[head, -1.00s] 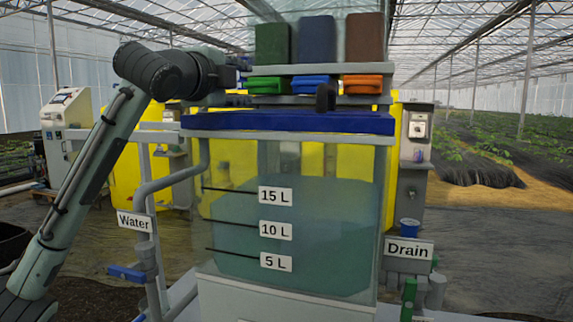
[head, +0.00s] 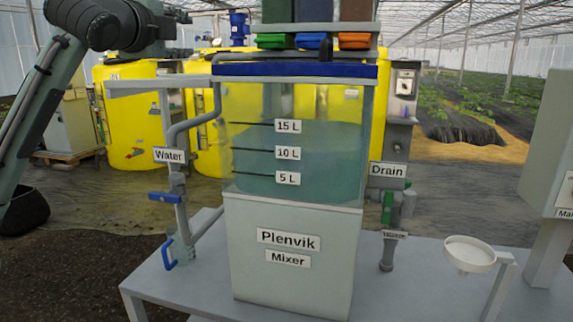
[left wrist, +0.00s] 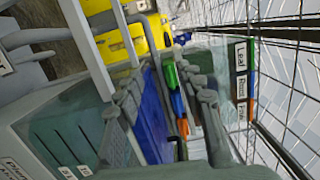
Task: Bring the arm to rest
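My left arm enters the head view from the left, its wrist near the top edge. My left gripper (head: 178,32) shows at the wrist's right end, up and left of the mixer tank (head: 290,235), apart from it and holding nothing I can see. In the left wrist view the grey fingers stand apart, and the gripper (left wrist: 165,95) is open. Beyond them show the blue tank lid (left wrist: 150,120) and the green, blue and orange outlets under the hoppers. My right gripper is in neither view.
The mixer stands on a grey bench (head: 190,290). Right are the drain pipe (head: 390,250), a white dish (head: 470,252) and a grey cabinet (head: 550,140). Yellow tanks (head: 130,120) stand behind.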

